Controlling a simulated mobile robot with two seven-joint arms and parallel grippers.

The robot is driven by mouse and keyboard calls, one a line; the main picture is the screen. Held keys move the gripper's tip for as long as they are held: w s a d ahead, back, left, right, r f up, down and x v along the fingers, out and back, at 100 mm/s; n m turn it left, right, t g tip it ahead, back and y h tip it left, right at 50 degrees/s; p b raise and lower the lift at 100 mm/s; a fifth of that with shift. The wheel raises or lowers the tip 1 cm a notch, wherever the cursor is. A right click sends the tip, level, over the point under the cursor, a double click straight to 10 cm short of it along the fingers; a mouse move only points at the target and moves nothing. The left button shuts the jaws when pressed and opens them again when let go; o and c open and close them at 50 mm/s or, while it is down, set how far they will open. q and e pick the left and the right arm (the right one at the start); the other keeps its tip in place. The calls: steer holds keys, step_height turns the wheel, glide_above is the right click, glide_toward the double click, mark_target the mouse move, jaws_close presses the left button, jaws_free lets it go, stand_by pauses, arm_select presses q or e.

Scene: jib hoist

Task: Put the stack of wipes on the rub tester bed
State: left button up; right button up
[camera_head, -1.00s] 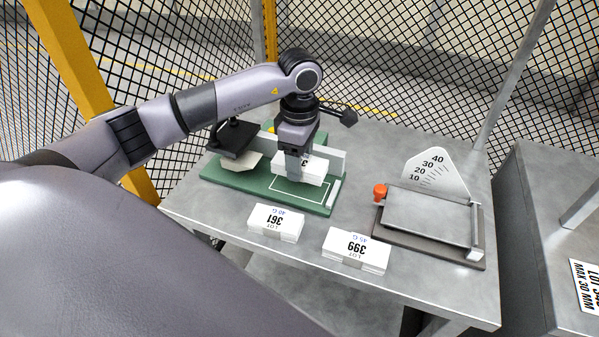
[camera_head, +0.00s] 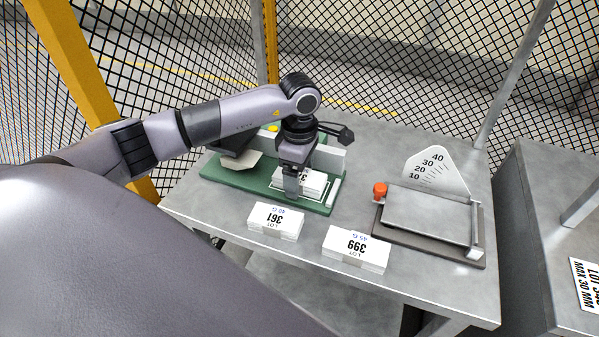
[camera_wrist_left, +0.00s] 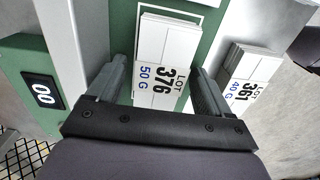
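The stack of wipes (camera_head: 313,182), white with a label reading LOT 376, 50 G, is low over the green bed of the rub tester (camera_head: 240,180), within its white outlined area. I cannot tell whether it touches the bed. The label shows clearly in the left wrist view (camera_wrist_left: 165,62). My left gripper (camera_head: 291,190) points down at the stack, with one finger on each side. My right gripper is not in view.
Two other white stacks, LOT 361 (camera_head: 275,221) and LOT 399 (camera_head: 356,248), lie in front of the tester. A grey plate device with an orange knob and dial (camera_head: 432,215) stands to the right. Mesh fencing and a yellow post (camera_head: 70,65) are behind and left.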

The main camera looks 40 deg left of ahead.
arm_select(q)
step_height(320, 180, up, 12)
steer(key=shift+r+b, duration=0.2)
steer(key=shift+b, duration=0.15)
steer(key=shift+f, duration=0.1)
stand_by(0.6)
